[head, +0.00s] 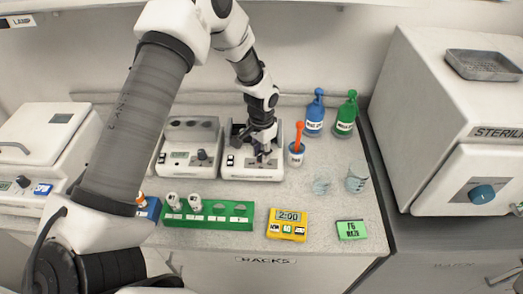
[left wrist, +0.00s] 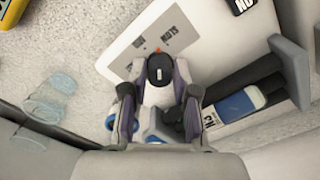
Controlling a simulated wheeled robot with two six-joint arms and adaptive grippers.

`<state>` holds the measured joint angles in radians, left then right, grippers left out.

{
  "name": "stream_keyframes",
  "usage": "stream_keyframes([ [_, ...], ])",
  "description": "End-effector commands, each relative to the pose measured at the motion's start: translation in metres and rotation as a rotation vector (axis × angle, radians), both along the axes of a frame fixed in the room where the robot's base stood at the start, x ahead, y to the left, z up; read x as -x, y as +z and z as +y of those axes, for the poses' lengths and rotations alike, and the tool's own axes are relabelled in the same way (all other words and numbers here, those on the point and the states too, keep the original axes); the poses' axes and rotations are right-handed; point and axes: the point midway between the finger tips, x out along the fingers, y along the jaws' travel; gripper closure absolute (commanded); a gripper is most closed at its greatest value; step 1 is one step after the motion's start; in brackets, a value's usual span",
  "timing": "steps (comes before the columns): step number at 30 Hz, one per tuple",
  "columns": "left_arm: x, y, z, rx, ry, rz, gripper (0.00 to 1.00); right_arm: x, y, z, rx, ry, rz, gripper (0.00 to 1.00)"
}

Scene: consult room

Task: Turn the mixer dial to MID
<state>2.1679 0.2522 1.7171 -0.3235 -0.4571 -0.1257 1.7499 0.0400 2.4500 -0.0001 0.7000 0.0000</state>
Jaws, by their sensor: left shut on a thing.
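The mixer (head: 268,174) is a white box near the back middle of the counter, with my left arm over it. My left gripper (head: 264,155) reaches down onto its front part and covers the dial in the head view. In the left wrist view, the dial (left wrist: 158,70) is a black knob with a red mark at its tip, between the fingers of the left gripper (left wrist: 161,92), which is shut on it. A white panel with an upside-down SLOW label (left wrist: 172,33) lies beside the knob. The red mark points toward that label's side. My right gripper is not in view.
A similar white device (head: 180,157) stands just left. Glass beakers (head: 356,178) stand right.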

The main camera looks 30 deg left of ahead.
Motion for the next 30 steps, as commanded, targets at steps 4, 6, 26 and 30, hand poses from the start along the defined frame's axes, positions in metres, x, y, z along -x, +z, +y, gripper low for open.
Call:
stream_keyframes([
  [4, 0.000, 0.002, 0.000, -0.001, 0.135, -0.001, 1.00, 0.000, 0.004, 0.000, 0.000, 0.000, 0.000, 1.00],
  [6, 0.000, 0.002, 0.000, -0.001, 0.202, -0.001, 1.00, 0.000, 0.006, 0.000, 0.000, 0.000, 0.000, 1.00],
  [26, -0.001, 0.001, 0.000, 0.000, 0.606, -0.002, 1.00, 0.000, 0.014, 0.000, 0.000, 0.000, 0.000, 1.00],
  [30, -0.001, 0.001, 0.000, 0.000, 0.624, -0.003, 1.00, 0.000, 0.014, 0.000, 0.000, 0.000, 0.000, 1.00],
])
